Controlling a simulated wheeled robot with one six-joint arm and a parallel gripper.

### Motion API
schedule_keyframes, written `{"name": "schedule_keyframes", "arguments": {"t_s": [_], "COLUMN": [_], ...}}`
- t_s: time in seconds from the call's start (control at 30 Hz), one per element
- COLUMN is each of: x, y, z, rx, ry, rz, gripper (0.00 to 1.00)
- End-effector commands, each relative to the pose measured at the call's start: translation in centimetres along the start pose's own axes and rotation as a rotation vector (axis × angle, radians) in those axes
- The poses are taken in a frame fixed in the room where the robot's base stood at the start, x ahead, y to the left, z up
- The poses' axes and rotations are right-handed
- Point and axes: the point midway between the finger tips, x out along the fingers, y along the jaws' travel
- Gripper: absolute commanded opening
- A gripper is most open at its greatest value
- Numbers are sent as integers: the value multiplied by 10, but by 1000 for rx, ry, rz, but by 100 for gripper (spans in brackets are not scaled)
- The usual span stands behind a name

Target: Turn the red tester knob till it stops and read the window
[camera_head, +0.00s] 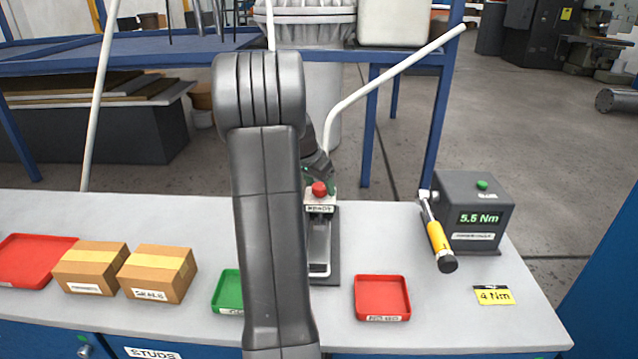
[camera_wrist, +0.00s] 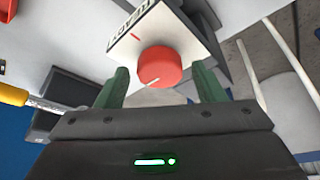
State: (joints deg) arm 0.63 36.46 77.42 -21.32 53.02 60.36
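The red tester knob (camera_head: 319,188) sits on a white-faced tester (camera_head: 320,209) behind my arm. In the wrist view the round red knob (camera_wrist: 160,66) shows a short white line on its lower rim, and the white face (camera_wrist: 186,42) carries a red mark. The label or window (camera_wrist: 131,24) at the face's edge reads "READY". My gripper (camera_wrist: 160,72) is open, its two green fingers on either side of the knob with gaps visible. Whether they surround its depth I cannot tell. My arm hides part of the tester in the head view.
A red tray (camera_head: 382,297) and a green tray (camera_head: 228,291) lie in front of the tester. A dark box (camera_head: 474,210) showing "5.5 Nm" and a yellow-handled wrench (camera_head: 438,238) stand right. A yellow "4 Nm" card (camera_head: 494,295) lies nearby. Cardboard boxes (camera_head: 158,273) sit left.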

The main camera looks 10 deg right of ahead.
Motion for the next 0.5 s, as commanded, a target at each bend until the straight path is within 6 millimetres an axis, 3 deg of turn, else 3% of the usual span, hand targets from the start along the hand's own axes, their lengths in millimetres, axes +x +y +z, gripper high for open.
{"name": "schedule_keyframes", "arguments": {"t_s": [0.03,0.2,0.5], "x": [0,0,1], "y": [0,0,0], "z": [0,0,0], "rx": [0,0,27], "ry": [0,0,0], "rz": [0,0,11], "gripper": [53,20,20]}}
